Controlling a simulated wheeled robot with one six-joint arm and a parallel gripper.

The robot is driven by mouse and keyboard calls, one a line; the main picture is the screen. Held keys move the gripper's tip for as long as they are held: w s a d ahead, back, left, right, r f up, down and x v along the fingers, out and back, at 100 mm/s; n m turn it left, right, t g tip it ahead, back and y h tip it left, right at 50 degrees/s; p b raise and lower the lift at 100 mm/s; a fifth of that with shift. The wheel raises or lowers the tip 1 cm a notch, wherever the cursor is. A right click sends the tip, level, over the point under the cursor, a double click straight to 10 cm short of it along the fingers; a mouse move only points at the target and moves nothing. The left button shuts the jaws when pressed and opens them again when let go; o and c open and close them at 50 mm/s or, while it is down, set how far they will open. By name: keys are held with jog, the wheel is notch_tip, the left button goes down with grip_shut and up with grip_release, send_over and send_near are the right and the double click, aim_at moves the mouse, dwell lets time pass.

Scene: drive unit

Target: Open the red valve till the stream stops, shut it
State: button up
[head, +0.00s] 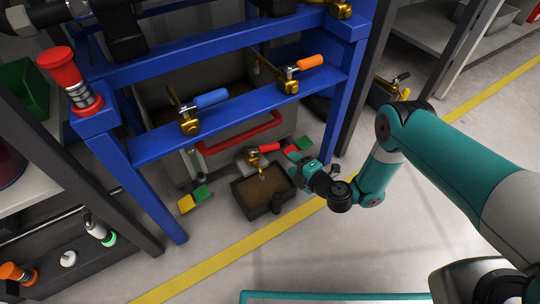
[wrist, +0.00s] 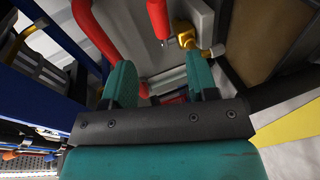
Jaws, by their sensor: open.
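The red valve's lever (head: 269,147) sticks out to the right of its brass body (head: 254,159), low on the front of the grey tank. A thin pale stream seems to fall from its spout into a dark tray (head: 255,212) of brown liquid. In the wrist view the red lever (wrist: 158,18) and brass body (wrist: 187,39) show beyond the fingertips. My gripper (head: 294,153) is just right of the lever; its two teal fingers (wrist: 160,80) are apart, with nothing visibly held between them. I cannot tell whether a finger touches the lever.
A blue frame (head: 240,115) stands over the tank, carrying blue-handled (head: 210,98) and orange-handled (head: 310,62) valves. A red bar (head: 240,136) crosses the tank front above the red valve. Yellow and green blocks (head: 194,199) lie left of the tray. The floor in front is clear.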

aim_at(271, 148)
jog(key=b, duration=0.2)
jog(key=f+b, duration=0.1)
jog(key=b, duration=0.1)
jog(key=shift+w+a, duration=0.25)
jog(key=b+x, duration=0.2)
jog(key=x, duration=0.1)
jog(key=b+x, duration=0.1)
jog(key=x, duration=0.3)
jog(key=b+x, duration=0.2)
jog(key=x, duration=0.1)
jog(key=shift+w+a+r+b, duration=0.1)
jog(key=shift+a+r+b, duration=0.15)
jog(key=shift+b, duration=0.1)
jog(key=shift+w+a, duration=0.25)
jog(key=shift+w, duration=0.2)
grip_shut()
